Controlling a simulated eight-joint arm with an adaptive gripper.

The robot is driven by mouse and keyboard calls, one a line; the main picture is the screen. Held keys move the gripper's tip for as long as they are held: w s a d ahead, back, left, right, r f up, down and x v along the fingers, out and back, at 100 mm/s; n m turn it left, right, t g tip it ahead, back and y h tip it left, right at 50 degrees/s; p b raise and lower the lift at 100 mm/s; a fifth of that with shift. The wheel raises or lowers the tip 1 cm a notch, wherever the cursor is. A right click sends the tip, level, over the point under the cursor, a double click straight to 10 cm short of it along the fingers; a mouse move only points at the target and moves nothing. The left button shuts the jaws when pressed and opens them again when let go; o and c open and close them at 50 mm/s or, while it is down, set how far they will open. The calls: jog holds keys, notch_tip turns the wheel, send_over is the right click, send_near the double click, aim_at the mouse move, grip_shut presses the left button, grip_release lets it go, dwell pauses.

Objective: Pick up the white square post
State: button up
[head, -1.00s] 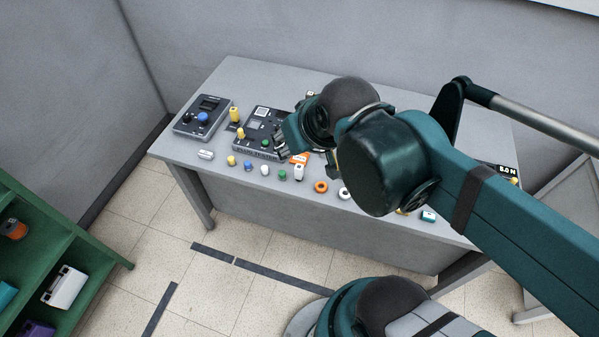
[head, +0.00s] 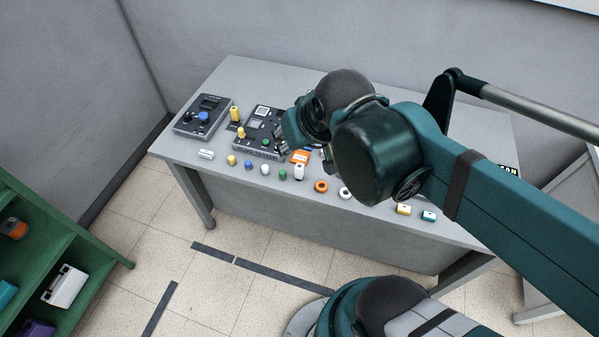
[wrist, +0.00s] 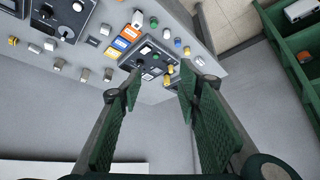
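A white upright post (head: 299,172) stands near the table's front edge, between a small green piece and an orange ring. It also shows in the wrist view (wrist: 137,19), at the top, beyond the fingers. Its square section is too small to confirm. My gripper (wrist: 156,90) is open and empty, with its green-padded fingers wide apart. In the head view my gripper (head: 284,138) is above the plug tester panel, behind and above the post, partly hidden by my arm. It is apart from the post.
Small green (head: 282,175), white (head: 265,169), blue (head: 248,165) and yellow (head: 231,160) pieces line the front edge left of the post. An orange ring (head: 321,186) is to its right. An orange box (head: 299,157) and the panel (head: 258,141) lie behind it.

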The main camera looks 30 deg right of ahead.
jog(key=w, duration=0.1)
jog(key=m+g+b, duration=0.3)
jog(key=m+g, duration=0.4)
jog(key=m, duration=0.2)
send_over(299, 166)
notch_tip(299, 166, down, 24)
jog(key=shift+d+f, duration=0.15)
jog(key=shift+f, duration=0.25)
jog(key=shift+f, duration=1.3)
jog(key=shift+f, duration=0.1)
jog(key=shift+f+b, duration=0.45)
jog(key=shift+f, duration=2.05)
